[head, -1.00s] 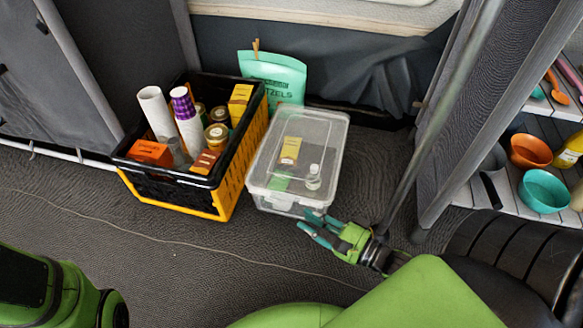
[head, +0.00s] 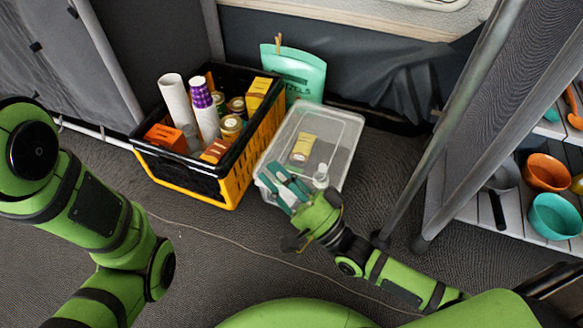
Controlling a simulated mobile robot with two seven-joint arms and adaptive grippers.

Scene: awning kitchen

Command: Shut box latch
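The box is a clear plastic storage box (head: 336,127) with a translucent lid, standing on the dark floor in the middle of the head view. The lid lies on top and small items show through it. My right gripper (head: 267,174) is at the box's near left corner, its teal fingers overlapping the near edge in the picture. The fingers are spread with a gap between them, and I see nothing held. Whether they touch the box is unclear. The near-side latch is hidden or too small to make out. My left arm shows at the left, but its gripper is out of view.
A black and yellow crate (head: 172,171) full of groceries stands close to the box's left. A teal pretzel bag (head: 303,75) stands behind. A grey pole and shelf with an orange bowl (head: 547,171) and a teal bowl (head: 556,215) are at right. Floor in front is mostly clear.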

